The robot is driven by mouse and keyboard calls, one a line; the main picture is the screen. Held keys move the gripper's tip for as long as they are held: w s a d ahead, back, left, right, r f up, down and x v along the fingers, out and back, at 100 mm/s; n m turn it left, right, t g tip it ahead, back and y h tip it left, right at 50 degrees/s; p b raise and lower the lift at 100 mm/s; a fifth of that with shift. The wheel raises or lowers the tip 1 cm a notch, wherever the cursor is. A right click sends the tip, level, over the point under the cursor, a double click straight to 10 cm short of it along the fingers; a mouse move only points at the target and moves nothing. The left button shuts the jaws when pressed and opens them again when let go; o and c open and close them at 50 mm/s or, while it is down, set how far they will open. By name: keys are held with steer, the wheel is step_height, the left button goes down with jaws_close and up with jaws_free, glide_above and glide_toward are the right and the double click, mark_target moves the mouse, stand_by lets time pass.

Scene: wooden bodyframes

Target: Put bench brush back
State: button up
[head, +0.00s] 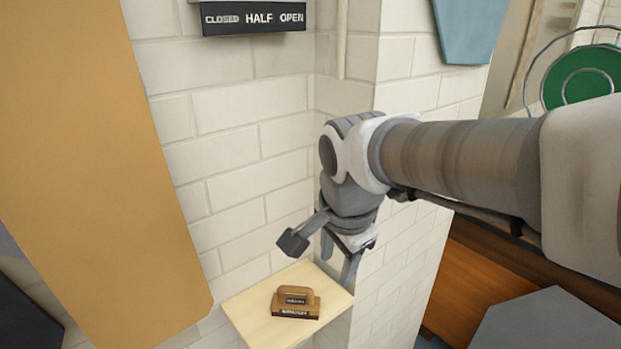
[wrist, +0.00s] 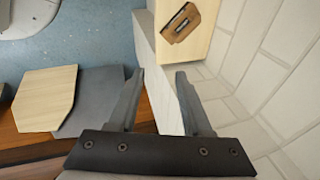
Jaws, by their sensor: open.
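A small brown wooden block with a raised handle and a dark lettered lower edge (head: 296,303), which looks like the bench brush, rests on a pale wooden shelf (head: 247,308). It also shows in the wrist view (wrist: 181,23), near the top. Its lettering is too small to read, and I cannot make out bristles. My gripper (head: 338,264) is open and empty, fingers pointing down near the shelf's back right corner. The block is apart from the fingers. In the wrist view, it lies beyond the fingertips (wrist: 160,74).
A white brick wall (head: 240,130) stands behind the shelf, and a brick corner (head: 385,250) is close to my gripper's right. A tan panel (head: 110,170) fills the left. A sign (head: 253,18) hangs above. Blue floor (wrist: 105,40) shows beyond the shelf.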

steer(key=s+d+n+t, duration=0.1)
steer(key=s+d+n, duration=0.5)
steer(key=s+n, duration=0.4)
steer(key=shift+n+t, duration=0.4)
steer(key=shift+n, duration=0.8)
